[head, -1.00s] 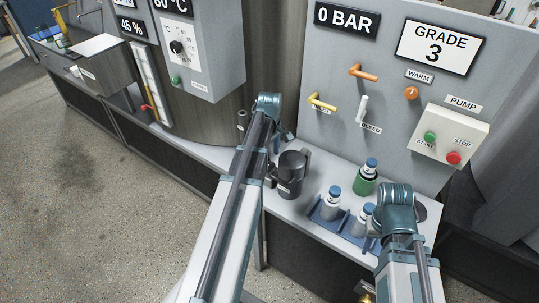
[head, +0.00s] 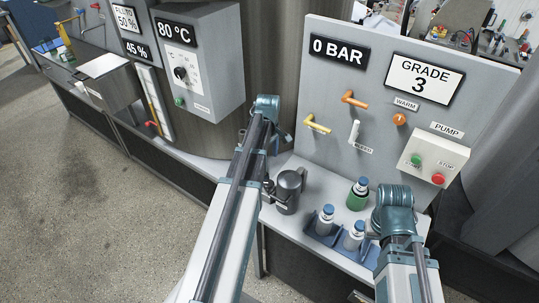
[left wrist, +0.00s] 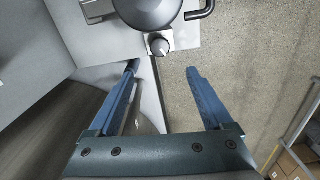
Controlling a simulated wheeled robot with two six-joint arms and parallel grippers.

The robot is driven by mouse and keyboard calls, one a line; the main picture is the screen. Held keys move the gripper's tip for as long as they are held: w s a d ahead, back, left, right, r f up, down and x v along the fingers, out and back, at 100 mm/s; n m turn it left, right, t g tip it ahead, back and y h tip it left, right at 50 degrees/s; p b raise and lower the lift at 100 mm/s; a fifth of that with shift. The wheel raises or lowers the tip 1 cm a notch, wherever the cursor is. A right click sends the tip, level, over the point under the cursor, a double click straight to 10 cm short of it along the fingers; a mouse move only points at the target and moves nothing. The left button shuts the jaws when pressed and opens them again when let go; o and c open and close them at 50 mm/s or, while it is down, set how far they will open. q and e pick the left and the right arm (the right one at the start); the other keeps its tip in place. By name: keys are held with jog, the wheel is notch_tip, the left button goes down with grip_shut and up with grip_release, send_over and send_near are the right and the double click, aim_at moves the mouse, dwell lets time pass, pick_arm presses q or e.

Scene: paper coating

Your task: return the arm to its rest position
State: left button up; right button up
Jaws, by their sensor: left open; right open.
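My left arm (head: 232,205) reaches up and forward in the head view, with its bent joint in front of the tall tank. My left gripper (left wrist: 162,72) is open in the left wrist view, with nothing between its two blue fingers. In that view it is above the counter edge, with floor beneath its right finger. My right arm (head: 405,270) comes up at the lower right of the head view, its teal joint (head: 394,207) over the counter's right end. The right gripper (head: 372,233) is mostly hidden beside and behind that arm.
A grey jug (head: 289,188) stands on the counter between my arms. A blue rack (head: 325,243) with white bottles and a green bottle (head: 357,196) are near my right arm. A panel (head: 330,125) with handles and a pump box (head: 432,158) rises behind. Floor (head: 90,200) is clear at left.

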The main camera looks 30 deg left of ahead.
pick_arm(q)
jog(key=s+d+m, duration=0.5)
jog(key=d+m, duration=0.1)
jog(key=d, duration=0.4)
jog(key=s+d+f+m+b, duration=0.1)
jog(key=s+d+m, duration=0.5)
jog(key=d, duration=0.4)
jog(key=s+d+m+y, duration=0.1)
jog(key=s+d+m, duration=0.4)
jog(key=d+m, duration=0.3)
jog(key=shift+s+d+f+b, duration=0.25)
jog(key=shift+d+f+b, duration=0.15)
jog(key=shift+d, duration=0.8)
jog(key=shift+c, duration=0.3)
